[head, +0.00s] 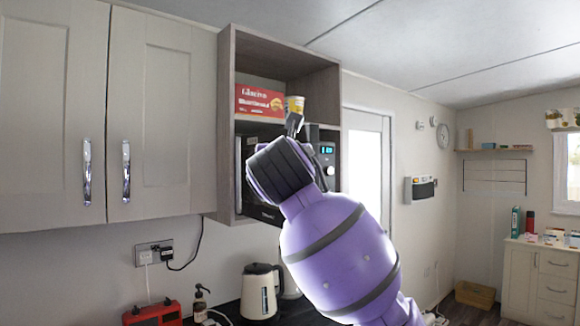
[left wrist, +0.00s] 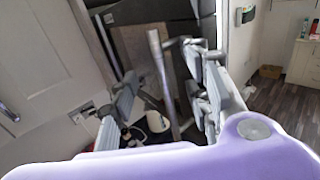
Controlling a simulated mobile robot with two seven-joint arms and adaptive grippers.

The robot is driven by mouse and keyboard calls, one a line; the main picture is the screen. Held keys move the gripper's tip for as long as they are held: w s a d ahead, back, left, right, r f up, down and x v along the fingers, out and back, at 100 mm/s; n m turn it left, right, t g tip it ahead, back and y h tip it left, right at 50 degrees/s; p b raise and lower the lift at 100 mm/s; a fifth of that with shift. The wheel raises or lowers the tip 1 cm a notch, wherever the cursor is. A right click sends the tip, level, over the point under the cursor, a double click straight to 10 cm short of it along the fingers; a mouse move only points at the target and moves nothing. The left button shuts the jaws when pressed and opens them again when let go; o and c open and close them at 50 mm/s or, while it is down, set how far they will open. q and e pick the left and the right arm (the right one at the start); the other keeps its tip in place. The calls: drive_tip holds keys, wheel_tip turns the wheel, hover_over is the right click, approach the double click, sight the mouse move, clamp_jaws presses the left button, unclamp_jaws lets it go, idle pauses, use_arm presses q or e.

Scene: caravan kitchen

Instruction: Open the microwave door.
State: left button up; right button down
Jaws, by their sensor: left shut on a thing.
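The microwave (head: 327,160) sits in the lower compartment of a grey wooden wall cabinet. Its control panel with a lit blue display is on the right, and its dark door (head: 265,212) is largely hidden behind my arm. I cannot tell whether the door is ajar. My left gripper (head: 293,127) is up in front of the microwave, its fingers mostly hidden in the head view. In the left wrist view, the left gripper (left wrist: 163,98) has a silver bar handle (left wrist: 158,65) between its fingers and is shut on it. My right gripper is in neither view.
A red box (head: 260,102) and a yellow cup (head: 295,104) stand on the shelf above the microwave. Closed cupboards (head: 150,120) hang to the left. A cream kettle (head: 260,290) and a soap bottle (head: 200,305) stand on the counter below. Open room lies to the right.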

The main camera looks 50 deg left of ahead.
use_arm(q)
drive_tip(key=shift+s+a, duration=0.3)
drive_tip(key=shift+a, duration=0.05)
drive_tip(key=v, duration=0.7)
drive_tip(key=shift+d, duration=0.45)
drive_tip(key=shift+w, duration=0.15)
drive_tip(key=shift+d, duration=0.1)
